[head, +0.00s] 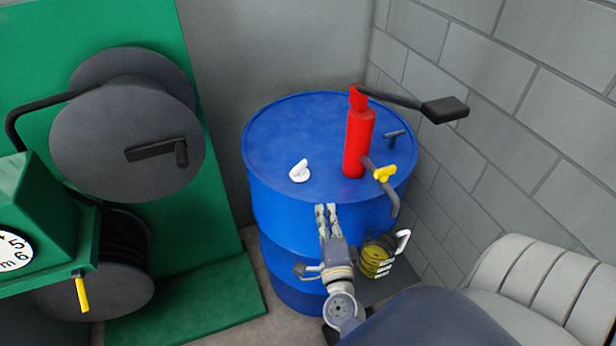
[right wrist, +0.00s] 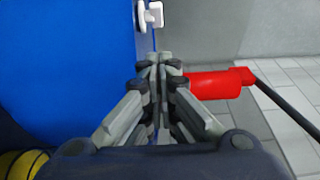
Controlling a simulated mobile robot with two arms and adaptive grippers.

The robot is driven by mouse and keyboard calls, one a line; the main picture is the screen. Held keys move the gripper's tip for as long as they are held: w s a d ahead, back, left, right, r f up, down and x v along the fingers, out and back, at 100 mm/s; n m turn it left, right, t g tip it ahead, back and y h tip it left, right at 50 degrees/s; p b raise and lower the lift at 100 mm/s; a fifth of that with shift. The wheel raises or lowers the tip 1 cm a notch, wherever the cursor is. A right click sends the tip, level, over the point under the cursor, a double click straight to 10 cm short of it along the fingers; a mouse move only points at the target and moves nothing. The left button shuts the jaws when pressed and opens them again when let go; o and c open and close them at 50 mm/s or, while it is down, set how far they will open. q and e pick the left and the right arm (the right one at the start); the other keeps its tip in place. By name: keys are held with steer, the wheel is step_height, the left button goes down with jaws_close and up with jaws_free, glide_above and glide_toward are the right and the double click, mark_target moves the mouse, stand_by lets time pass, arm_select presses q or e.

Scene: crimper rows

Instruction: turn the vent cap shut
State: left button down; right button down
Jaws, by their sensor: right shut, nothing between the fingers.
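The white vent cap (head: 300,171) with a raised grip sits on the top of the blue drum (head: 270,228), left of the red pump. It also shows at the top of the right wrist view (right wrist: 150,15). My right gripper (head: 326,208) is in front of the drum near its rim, its fingers pointing up, apart from the cap and to its lower right. In the right wrist view its fingertips (right wrist: 158,60) are together with nothing between them. My left gripper is not in view.
Green reel machinery (head: 225,285) stands left, a block wall (head: 560,110) right.

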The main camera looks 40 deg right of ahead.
mark_target(319, 194)
steer(key=x, duration=0.9)
steer(key=shift+w, duration=0.3)
steer(key=shift+w+a+f, duration=0.1)
steer(key=shift+w+a, duration=0.15)
steer(key=shift+w, duration=0.65)
steer(key=shift+w+a, duration=0.3)
steer(key=shift+w, duration=0.6)
